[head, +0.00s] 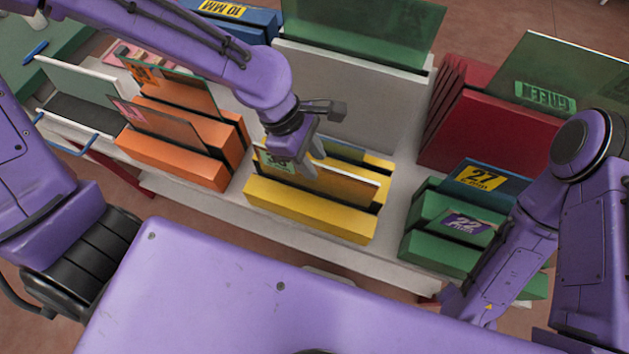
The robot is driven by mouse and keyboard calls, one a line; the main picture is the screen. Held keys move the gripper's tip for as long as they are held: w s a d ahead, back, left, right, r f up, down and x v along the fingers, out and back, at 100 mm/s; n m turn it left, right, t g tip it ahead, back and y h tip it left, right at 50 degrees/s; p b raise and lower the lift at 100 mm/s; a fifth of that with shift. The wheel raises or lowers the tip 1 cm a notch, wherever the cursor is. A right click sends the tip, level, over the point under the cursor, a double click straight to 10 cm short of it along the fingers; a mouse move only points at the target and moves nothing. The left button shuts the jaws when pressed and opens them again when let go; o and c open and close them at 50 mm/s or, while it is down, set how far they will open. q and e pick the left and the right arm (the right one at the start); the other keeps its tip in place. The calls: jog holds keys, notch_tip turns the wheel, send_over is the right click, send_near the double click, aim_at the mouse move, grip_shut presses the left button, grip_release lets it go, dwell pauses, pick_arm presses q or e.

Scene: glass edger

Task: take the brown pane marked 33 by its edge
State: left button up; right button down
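The brown pane (342,186) stands on edge in a slot of the yellow rack (310,212). A green label that seems to read 33 (277,163) shows near its left end, partly covered by my gripper. My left gripper (306,160) reaches down from above at the left part of the pane's top edge. Its fingertips are small and overlap the pane, so I cannot tell whether they touch or grip it. My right arm hangs at the right, and its gripper is out of sight.
Orange racks (180,160) with panes stand left of the yellow rack. Green racks (432,245) stand to the right, near a blue plate marked 27 (500,182). Behind are a tall grey-white panel (350,95), a green pane (365,30) and a dark red rack (490,125).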

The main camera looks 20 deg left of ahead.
pick_arm(q)
send_over(314, 184)
jog(key=f, duration=0.4)
jog(key=shift+w+d, duration=0.15)
jog(key=shift+d, duration=0.15)
grip_shut()
dwell(0.9)
